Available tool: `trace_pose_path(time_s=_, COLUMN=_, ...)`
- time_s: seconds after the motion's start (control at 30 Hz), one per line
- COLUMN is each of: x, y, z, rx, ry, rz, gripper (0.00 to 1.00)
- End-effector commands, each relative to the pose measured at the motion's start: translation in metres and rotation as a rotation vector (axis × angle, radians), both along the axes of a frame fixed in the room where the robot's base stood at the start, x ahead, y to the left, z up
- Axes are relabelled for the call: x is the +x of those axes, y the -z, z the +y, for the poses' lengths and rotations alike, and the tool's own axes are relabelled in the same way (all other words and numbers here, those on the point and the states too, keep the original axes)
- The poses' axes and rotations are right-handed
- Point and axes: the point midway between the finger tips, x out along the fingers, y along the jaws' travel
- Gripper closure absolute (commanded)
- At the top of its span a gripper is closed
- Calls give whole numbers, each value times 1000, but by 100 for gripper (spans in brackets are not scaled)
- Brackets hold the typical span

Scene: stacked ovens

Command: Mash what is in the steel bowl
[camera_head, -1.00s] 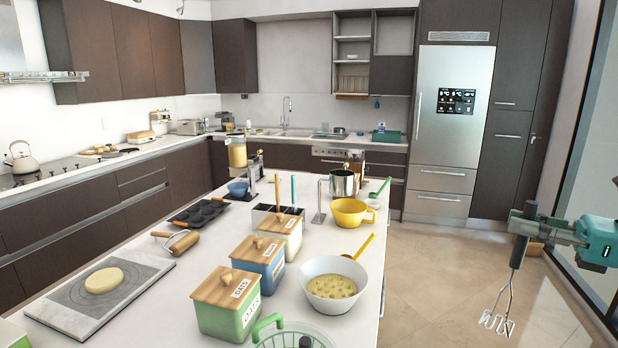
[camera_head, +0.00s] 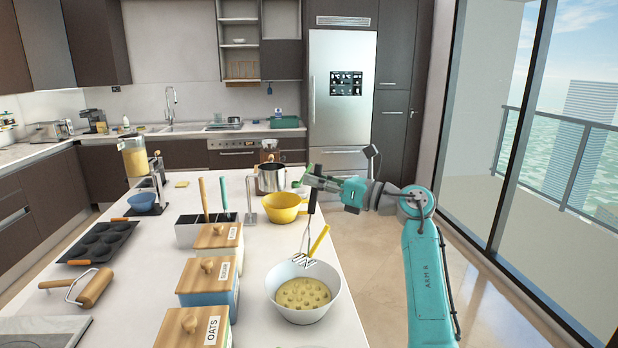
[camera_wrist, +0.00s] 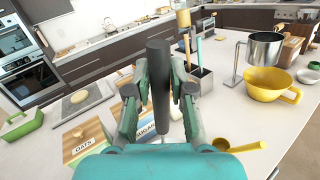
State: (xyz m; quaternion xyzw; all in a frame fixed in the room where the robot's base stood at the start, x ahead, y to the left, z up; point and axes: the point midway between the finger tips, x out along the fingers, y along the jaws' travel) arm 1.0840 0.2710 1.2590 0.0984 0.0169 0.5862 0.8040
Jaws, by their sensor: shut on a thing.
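The bowl (camera_head: 333,293) is pale grey-white in the head view and stands near the counter's right edge. It holds a yellow, dimpled mass (camera_head: 302,295). My gripper (camera_head: 314,183) is shut on the dark handle of a masher (camera_head: 312,205), above and behind the bowl. The masher hangs nearly upright. Its wire head overlaps the bowl's far rim in the picture; I cannot tell whether it touches. The wrist view shows the black handle (camera_wrist: 158,80) between the fingers of my gripper (camera_wrist: 159,95); the bowl is hidden there.
A yellow ladle (camera_head: 320,240) sticks up behind the bowl. A yellow pouring bowl (camera_head: 285,207) and a steel pot (camera_head: 270,178) stand farther back. Wooden-lidded canisters (camera_head: 208,276) line the bowl's left. The floor right of the counter is clear.

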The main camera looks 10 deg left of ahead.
Motion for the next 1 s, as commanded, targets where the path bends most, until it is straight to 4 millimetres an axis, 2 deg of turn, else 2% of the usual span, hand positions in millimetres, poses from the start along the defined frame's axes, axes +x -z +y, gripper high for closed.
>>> trace_pose_path(time_s=0.57, x=11, y=47, z=-11, rx=1, ry=-2, rz=2, gripper=100)
trace_pose_path(time_s=1.0, x=6, y=83, z=-6, rx=1, ry=-2, rz=1, gripper=100)
